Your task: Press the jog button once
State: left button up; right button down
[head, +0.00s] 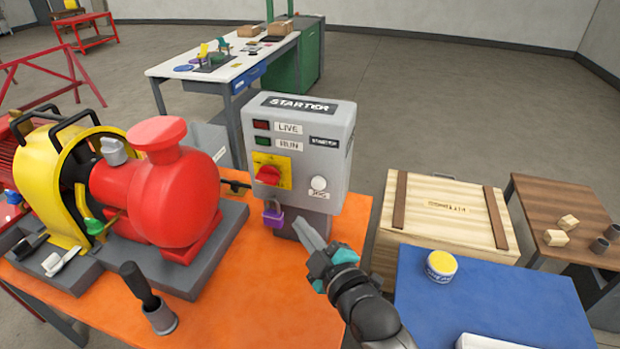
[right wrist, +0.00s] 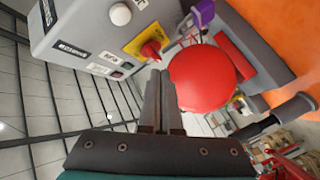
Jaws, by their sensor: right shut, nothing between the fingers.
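The jog button (head: 318,183) is a round white button at the lower right of the grey starter box's (head: 285,140) front face, above a label that reads JOG. In the right wrist view the white button (right wrist: 120,14) shows at the top, left of the fingers. My right gripper (head: 303,227) is shut and empty, its fingertips in front of and below the starter box, apart from the button. In the right wrist view its closed fingers (right wrist: 160,95) point up the picture, with the red switch beyond the tips. My left gripper is not in view.
The starter box also has a red rotary switch (head: 268,175) on a yellow plate and a purple padlock (head: 273,215) below it. A red pump (head: 160,190) stands left on the orange table (head: 240,290). A wooden crate (head: 445,250) and a blue surface (head: 490,305) are at right.

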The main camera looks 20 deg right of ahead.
aim_at(318, 183)
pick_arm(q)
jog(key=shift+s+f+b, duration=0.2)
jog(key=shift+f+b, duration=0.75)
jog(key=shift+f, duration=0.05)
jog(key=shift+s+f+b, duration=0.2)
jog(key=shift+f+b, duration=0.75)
pick_arm(e)
jog(key=shift+w+d+r, duration=0.1)
jog(key=shift+w+d, duration=0.75)
jog(key=shift+w, duration=0.35)
jog(key=shift+w+d+f, duration=0.1)
jog(key=shift+w+d, duration=0.7)
jog(key=shift+w, duration=0.4)
jog(key=shift+w+d+r, duration=0.1)
jog(key=shift+w+d, duration=0.75)
jog(key=shift+w, duration=0.35)
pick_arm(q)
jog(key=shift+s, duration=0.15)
pick_arm(e)
jog(key=shift+w+d, duration=0.2)
jog(key=shift+w, duration=0.15)
